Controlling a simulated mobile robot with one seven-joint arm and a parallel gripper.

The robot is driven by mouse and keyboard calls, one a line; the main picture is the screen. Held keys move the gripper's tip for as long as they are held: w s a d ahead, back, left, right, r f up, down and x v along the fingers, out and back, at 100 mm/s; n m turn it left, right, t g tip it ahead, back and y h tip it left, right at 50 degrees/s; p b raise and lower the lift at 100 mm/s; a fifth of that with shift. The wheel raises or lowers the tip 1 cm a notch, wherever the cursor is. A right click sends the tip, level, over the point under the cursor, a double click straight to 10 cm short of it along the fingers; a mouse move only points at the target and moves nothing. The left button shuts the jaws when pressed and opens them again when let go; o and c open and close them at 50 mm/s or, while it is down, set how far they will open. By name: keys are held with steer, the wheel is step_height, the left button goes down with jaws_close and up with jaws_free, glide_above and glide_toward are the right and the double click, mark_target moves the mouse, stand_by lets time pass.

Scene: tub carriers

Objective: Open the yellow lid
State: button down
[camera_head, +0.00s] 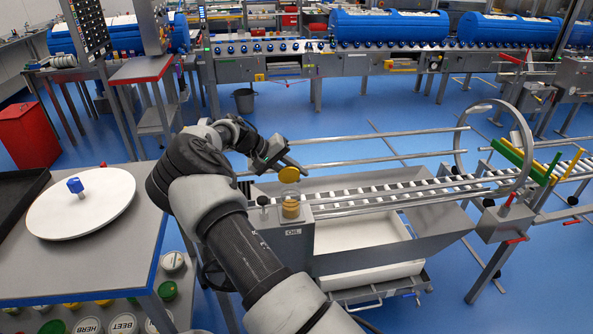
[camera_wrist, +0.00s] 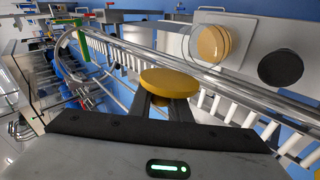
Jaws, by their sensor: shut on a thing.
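The round yellow lid (camera_head: 289,174) is between the fingers of my gripper (camera_head: 282,162). In the wrist view the lid (camera_wrist: 169,82) covers the fingertips (camera_wrist: 168,100), which are shut on it. A clear glass jar (camera_head: 291,208) with amber contents stands on the metal box marked OIL, just under the lid in the head view. In the wrist view the jar (camera_wrist: 211,42) shows apart from the lid, with no lid on it. My gripper is above the jar.
A dark round knob (camera_head: 263,201) stands left of the jar. Metal rails and a slatted conveyor (camera_head: 400,192) run to the right. A metal ring (camera_head: 527,150) encircles the rails. A table with a white round lid (camera_head: 90,212) is at left.

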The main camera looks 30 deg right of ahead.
steer(key=shift+f+g, duration=0.1)
steer(key=shift+g, duration=0.2)
steer(key=c, duration=1.7)
jaws_free()
steer(key=v, duration=1.7)
steer(key=shift+s+r, duration=0.1)
steer(key=shift+r, duration=0.2)
steer(key=shift+d+r, duration=0.1)
